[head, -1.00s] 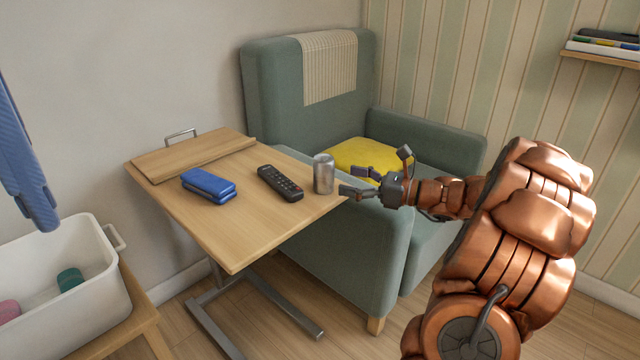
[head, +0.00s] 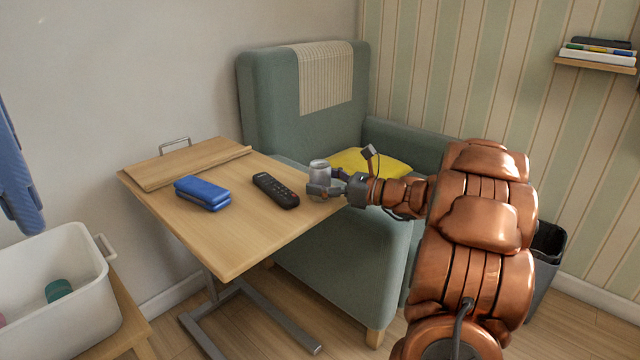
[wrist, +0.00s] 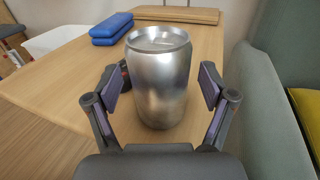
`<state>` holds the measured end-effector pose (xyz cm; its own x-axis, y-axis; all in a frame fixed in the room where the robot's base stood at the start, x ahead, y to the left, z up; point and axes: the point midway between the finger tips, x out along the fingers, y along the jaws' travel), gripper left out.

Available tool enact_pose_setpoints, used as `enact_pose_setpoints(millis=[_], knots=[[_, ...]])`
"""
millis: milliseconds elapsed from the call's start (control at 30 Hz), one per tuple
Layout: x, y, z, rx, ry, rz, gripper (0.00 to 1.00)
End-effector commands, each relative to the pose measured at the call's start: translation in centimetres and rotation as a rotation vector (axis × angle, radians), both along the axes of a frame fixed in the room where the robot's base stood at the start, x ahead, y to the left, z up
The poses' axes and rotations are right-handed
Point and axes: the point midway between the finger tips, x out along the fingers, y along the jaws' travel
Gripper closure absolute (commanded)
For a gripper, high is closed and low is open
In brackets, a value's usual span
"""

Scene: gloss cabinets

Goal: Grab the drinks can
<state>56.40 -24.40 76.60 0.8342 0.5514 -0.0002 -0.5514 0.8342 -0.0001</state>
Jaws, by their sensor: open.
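The drinks can (head: 319,172) is plain silver and stands upright on the wooden overbed table (head: 235,245), near its right edge. My gripper (head: 326,186) is at the can in the head view and hides its lower part. In the wrist view the can (wrist: 159,82) stands between the two open fingers of my gripper (wrist: 161,88). A gap shows between the can and each finger pad. The left finger is close to the remote behind it.
A dark remote (head: 275,190) and a blue case (head: 203,193) lie on the table left of the can. A green armchair (head: 345,265) with a yellow cushion (head: 372,162) stands right behind the table. A white bin (head: 75,270) is at the lower left.

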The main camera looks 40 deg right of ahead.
Motion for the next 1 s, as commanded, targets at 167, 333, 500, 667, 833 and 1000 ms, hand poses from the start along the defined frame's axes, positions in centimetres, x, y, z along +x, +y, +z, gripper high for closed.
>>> enact_pose_setpoints(millis=[167, 333, 500, 667, 833, 1000], knots=[[-0.02, -0.01, 0.03, 0.000, 0.000, 0.000, 0.21], [-0.03, -0.02, 0.02, 0.000, 0.000, 0.000, 0.38], [-0.03, -0.01, 0.02, 0.000, 0.000, 0.000, 0.56], [-0.03, -0.02, 0.03, 0.000, 0.000, 0.000, 0.63], [-0.03, -0.01, 0.09, 0.000, 0.000, 0.000, 0.64], [0.00, 0.02, 0.99, 0.001, -0.002, 0.001, 0.64]])
